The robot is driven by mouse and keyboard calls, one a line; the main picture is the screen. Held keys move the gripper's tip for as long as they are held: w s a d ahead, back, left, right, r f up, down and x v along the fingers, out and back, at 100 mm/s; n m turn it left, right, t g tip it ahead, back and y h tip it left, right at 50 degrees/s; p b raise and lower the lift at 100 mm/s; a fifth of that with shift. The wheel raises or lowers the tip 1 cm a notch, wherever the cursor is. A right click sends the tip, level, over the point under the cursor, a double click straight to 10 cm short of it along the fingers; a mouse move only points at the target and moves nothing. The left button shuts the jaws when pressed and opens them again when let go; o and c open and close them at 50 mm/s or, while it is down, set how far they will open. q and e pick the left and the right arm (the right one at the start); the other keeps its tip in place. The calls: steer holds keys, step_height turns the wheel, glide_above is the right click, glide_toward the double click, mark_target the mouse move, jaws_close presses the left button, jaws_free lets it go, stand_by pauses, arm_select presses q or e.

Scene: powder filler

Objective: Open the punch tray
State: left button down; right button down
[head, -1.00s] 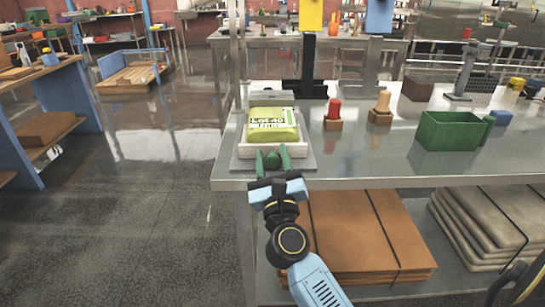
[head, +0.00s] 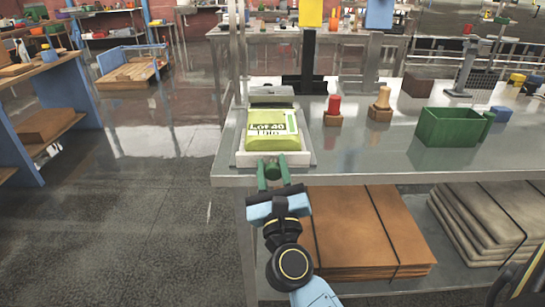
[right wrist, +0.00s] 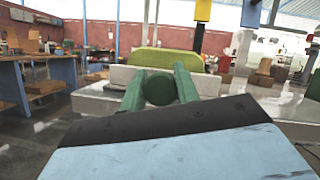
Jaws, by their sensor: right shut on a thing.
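The punch tray (head: 242,157) is a pale tray at the near left corner of the metal workbench. A lime-green packet with a lot label (head: 272,130) lies on it. A grey-white body (head: 272,92) shows behind the packet. My right gripper (head: 272,172) is at the tray's front with its green fingers on either side of a round green knob. The right wrist view shows the knob (right wrist: 158,89) between the fingers, with the pale tray front (right wrist: 205,83) and the packet's top (right wrist: 165,60) beyond. My left gripper is not in view.
On the bench (head: 360,165), a red-topped stamp (head: 333,110), a wooden-handled one (head: 380,104) and a green bin (head: 447,127) stand to the right. Brown sheets (head: 365,230) lie on the shelf below. The floor to the left is open.

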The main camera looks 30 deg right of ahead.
steer(key=shift+s+a, duration=0.4)
steer(key=shift+s, duration=0.25)
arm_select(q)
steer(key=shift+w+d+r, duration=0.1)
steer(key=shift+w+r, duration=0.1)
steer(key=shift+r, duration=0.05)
arm_select(e)
steer(key=c, duration=1.3)
jaws_free()
steer(key=shift+s+f, duration=0.1)
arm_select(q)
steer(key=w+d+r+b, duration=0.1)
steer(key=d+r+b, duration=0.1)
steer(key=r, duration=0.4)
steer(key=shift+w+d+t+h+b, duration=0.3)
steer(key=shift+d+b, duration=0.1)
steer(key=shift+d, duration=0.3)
arm_select(e)
steer(key=v, duration=1.3)
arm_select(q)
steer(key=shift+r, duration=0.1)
